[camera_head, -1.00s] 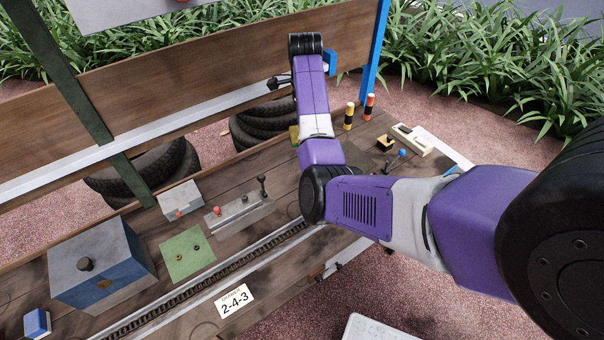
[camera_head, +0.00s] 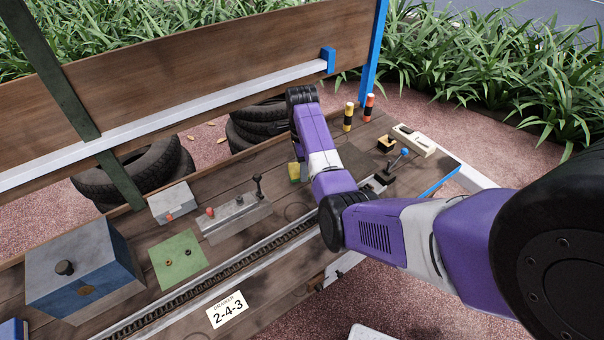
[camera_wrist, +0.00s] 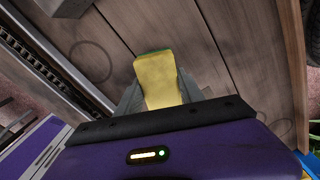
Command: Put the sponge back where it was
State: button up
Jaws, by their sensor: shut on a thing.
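A yellow sponge with a green edge (camera_wrist: 158,78) sits between the two grey fingers of my gripper (camera_wrist: 160,90) in the wrist view. The fingers are shut on its sides. In the head view the sponge (camera_head: 294,172) shows just left of my purple arm, over the back part of the wooden bench (camera_head: 290,235). My fingers are hidden behind the arm there. I cannot tell whether the sponge touches the wood. Faint ring marks show on the planks in the wrist view, one up and left of the sponge and one to its lower right.
A metal fixture with a lever (camera_head: 235,218) stands left of the sponge, with a grey box (camera_head: 172,203) and a green plate (camera_head: 180,257) beyond. A chain rail (camera_head: 215,277) runs along the front.

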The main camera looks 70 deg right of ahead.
jog(key=shift+f, duration=1.4)
jog(key=o, duration=1.2)
jog(key=shift+r, duration=0.1)
notch_tip(320, 180, up, 12)
jog(key=shift+f+p, duration=0.1)
jog(key=shift+p, duration=0.25)
